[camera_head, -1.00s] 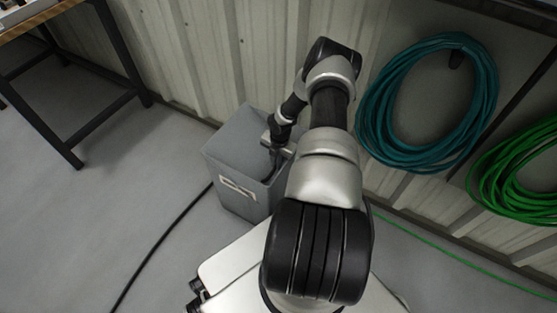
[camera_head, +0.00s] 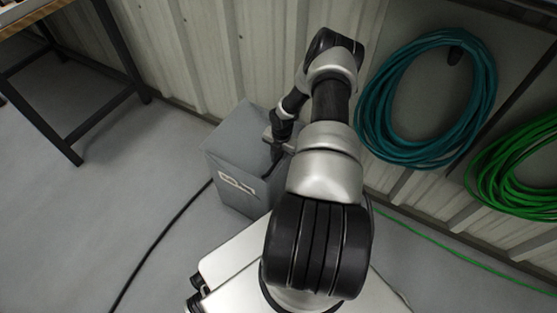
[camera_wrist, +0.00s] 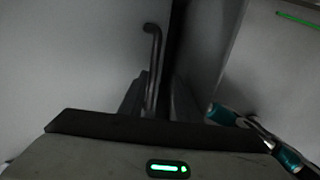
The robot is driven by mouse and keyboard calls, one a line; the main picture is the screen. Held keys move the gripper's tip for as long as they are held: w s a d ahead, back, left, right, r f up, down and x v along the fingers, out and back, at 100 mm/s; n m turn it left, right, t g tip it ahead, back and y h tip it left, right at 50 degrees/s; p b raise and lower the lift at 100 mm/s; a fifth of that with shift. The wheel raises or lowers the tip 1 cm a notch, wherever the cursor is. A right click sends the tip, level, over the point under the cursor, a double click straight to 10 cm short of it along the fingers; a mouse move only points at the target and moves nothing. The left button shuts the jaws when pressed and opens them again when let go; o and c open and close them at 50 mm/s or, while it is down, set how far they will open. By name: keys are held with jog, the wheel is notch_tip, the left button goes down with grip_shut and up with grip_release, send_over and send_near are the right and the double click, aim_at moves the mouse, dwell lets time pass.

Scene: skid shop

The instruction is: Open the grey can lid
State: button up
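The grey can (camera_head: 232,190) is a box-shaped bin standing on the floor against the wall, with a pale mark on its front. Its grey lid (camera_head: 238,133) shows as the flat top and looks down in the head view. My gripper (camera_head: 277,152) is at the can's right side near the top edge, partly hidden by my arm. Whether it touches the lid is unclear. In the wrist view, pale grey surfaces fill both sides, with a dark gap and a bent dark rod (camera_wrist: 152,65) between them.
A teal hose coil (camera_head: 372,110) and a green hose coil (camera_head: 487,185) hang on the wall at the right. A black cable (camera_head: 165,238) runs over the floor. A dark-legged table (camera_head: 125,75) stands at the left. The floor at left is mostly clear.

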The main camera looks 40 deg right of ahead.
notch_tip(320, 180, up, 16)
jog(key=p, duration=0.4)
jog(key=shift+s+d+f, duration=0.15)
jog(key=shift+s+d, duration=0.05)
jog(key=shift+s, duration=0.1)
